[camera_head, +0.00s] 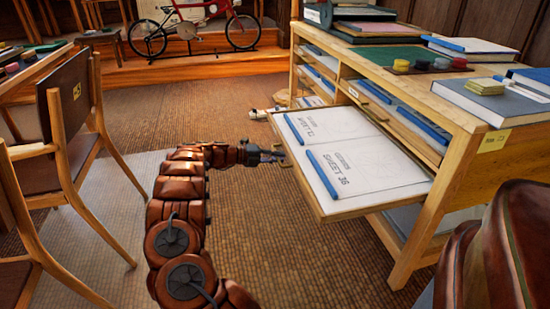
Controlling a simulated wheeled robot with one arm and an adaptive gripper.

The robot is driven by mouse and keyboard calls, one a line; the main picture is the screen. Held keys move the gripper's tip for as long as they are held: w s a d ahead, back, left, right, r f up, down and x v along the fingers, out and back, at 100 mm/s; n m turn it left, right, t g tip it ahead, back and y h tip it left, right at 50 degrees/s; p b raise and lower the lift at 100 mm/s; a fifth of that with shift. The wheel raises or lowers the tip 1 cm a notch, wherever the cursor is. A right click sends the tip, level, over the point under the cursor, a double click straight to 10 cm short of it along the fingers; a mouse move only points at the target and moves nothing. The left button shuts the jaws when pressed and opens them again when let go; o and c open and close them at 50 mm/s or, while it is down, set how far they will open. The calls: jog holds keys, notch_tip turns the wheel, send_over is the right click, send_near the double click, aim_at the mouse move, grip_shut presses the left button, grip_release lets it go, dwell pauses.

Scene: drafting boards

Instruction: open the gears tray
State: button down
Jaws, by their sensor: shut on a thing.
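A wide, shallow wooden tray (395,198) is pulled well out of the cabinet on the right. Two white sheets lie in it, with blue rolls or strips on them. The front sheet (365,165) reads "SHEET 36"; its smaller print is too blurred to read surely. My gripper (278,156) is at the tray's front edge, shut on the tray's handle (286,162). The fingers hide part of the handle.
The wooden cabinet (455,190) has other trays above and beside this one. Books and coloured discs rest on top. A chair (75,115) stands at left. A red bicycle (190,28) is at the back.

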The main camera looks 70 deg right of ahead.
jog(key=shift+w, duration=0.1)
jog(key=c, duration=1.2)
grip_release()
jog(key=v, duration=1.2)
jog(key=shift+f, duration=0.1)
